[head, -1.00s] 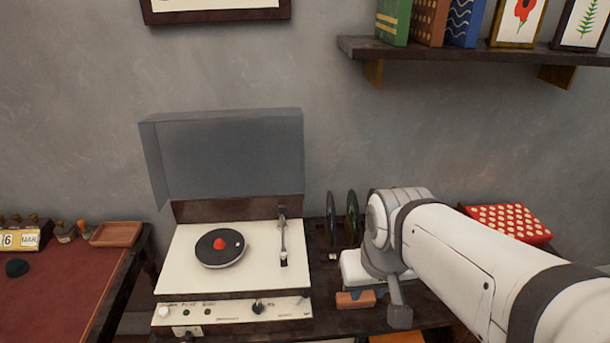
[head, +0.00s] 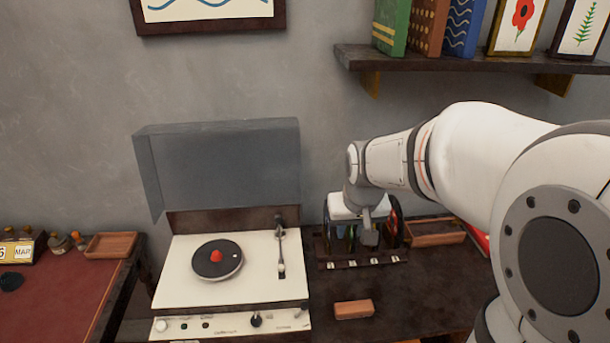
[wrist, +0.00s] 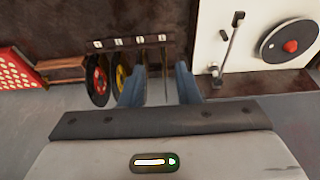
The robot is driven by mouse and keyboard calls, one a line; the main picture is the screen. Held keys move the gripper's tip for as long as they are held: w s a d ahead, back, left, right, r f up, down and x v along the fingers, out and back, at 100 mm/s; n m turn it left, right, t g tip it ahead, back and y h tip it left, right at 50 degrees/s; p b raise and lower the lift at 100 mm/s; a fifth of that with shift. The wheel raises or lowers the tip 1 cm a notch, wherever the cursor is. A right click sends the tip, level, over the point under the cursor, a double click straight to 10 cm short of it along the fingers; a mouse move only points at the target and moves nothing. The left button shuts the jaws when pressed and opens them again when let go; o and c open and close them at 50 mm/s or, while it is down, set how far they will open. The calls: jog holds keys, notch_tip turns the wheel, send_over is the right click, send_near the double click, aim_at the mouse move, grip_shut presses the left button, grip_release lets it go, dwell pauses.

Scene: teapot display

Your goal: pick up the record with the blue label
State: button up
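My gripper (head: 360,232) is over the record rack (head: 345,264), pointing down among the records. In the wrist view its two blue-grey fingers (wrist: 160,85) are spread apart, with one or more dark discs seen edge-on between or just beyond them. I cannot tell whether the fingers touch a disc. A record with a red label (wrist: 97,80) and one with a yellow label (wrist: 119,72) stand in the rack (wrist: 130,43), left of the fingers. No blue label can be made out; the gripper hides part of the rack in the head view.
A turntable (head: 190,285) with its lid up and a black disc (head: 204,262) stands left of the rack. A red-brown block (head: 353,309) lies in front. A wooden tray (head: 435,232) is at the right. A shelf (head: 470,58) hangs above.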

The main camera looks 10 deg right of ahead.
jog(key=p, duration=0.2)
send_over(330, 235)
jog(key=s, duration=0.3)
notch_tip(330, 235, down, 5)
jog(key=shift+t, duration=0.5)
jog(key=shift+w+r+p+x, duration=0.2)
jog(key=shift+w+p+x, duration=0.35)
jog(key=shift+x, duration=1.75)
jog(key=shift+w+r+p+x, duration=0.2)
jog(key=shift+w+p+x, duration=0.3)
jog(key=shift+x, duration=1.8)
jog(key=shift+w+r+p+x, duration=0.2)
jog(key=shift+w+p+x, duration=0.3)
jog(key=shift+x, duration=1.8)
jog(key=shift+s+d, duration=0.15)
grip_shut()
